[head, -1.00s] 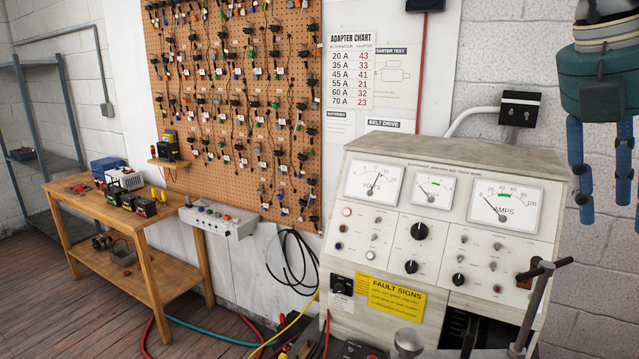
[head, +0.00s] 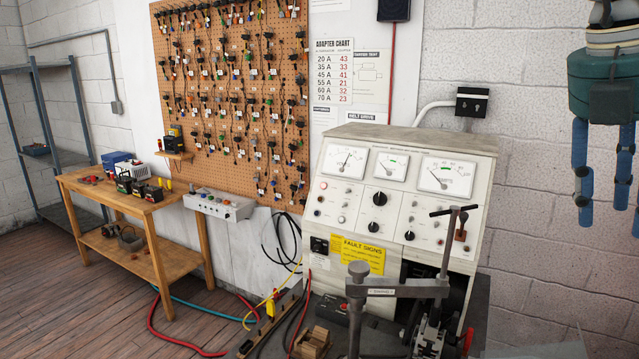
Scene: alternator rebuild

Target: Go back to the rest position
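My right gripper (head: 602,205) hangs in the upper right corner with its blue fingers pointing down. The fingers are spread apart with nothing between them. It is in front of the bare block wall, clear of the test bench, and part of it is cut off by the picture edge. My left gripper is out of view.
The test bench (head: 408,218) stands in the middle right, with a T-handled clamp (head: 396,289) at its front. A wooden table (head: 150,230) with batteries stands at the left under the pegboard (head: 232,100). Hoses and cables (head: 185,341) lie on the floor between them.

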